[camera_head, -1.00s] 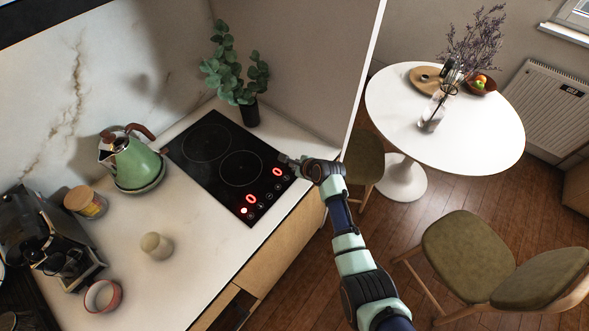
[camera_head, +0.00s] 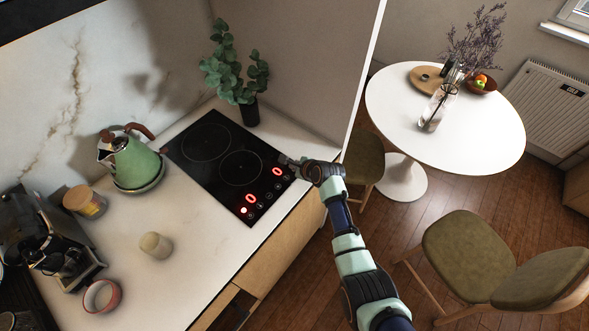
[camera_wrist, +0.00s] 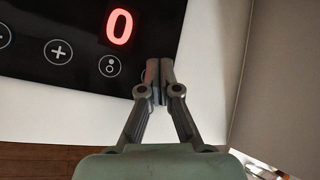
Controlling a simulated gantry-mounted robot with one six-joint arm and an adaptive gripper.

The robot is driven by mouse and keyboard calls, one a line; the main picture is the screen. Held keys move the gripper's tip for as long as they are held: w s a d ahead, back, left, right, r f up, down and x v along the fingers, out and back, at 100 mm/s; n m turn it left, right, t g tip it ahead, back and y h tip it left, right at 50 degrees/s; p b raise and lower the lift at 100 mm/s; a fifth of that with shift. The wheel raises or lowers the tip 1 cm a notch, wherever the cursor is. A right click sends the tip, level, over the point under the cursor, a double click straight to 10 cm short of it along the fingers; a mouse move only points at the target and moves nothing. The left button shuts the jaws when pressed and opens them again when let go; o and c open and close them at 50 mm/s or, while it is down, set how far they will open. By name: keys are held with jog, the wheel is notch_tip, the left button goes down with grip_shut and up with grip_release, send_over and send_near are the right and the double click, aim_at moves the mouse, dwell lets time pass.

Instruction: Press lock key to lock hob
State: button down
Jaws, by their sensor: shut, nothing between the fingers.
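The black hob (camera_head: 207,144) is set in the white counter, with two ring zones and a row of touch keys along its front edge. Two red "0" displays (camera_head: 277,171) are lit, and a red light (camera_head: 244,210) glows at the near-left end of the keys. My gripper (camera_head: 284,159) is shut and empty at the hob's right front corner. In the wrist view the shut fingertips (camera_wrist: 160,68) are over the hob's edge, right of a two-circle key (camera_wrist: 109,65) and a plus key (camera_wrist: 58,52). I cannot make out a lock symbol; the fingers hide part of the edge.
A plant in a dark pot (camera_head: 249,112) stands behind the hob, by the side wall. A green kettle (camera_head: 134,160) is to the hob's left. A jar (camera_head: 156,245), a cup (camera_head: 102,296) and a coffee machine (camera_head: 50,245) stand further left. The counter in front is clear.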

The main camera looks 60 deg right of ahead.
jog(key=shift+f, duration=0.2)
dwell(0.6)
jog(key=shift+r, duration=0.15)
jog(key=shift+r+p, duration=0.55)
jog(key=shift+p, duration=0.15)
notch_tip(320, 180, up, 6)
jog(key=p, duration=0.6)
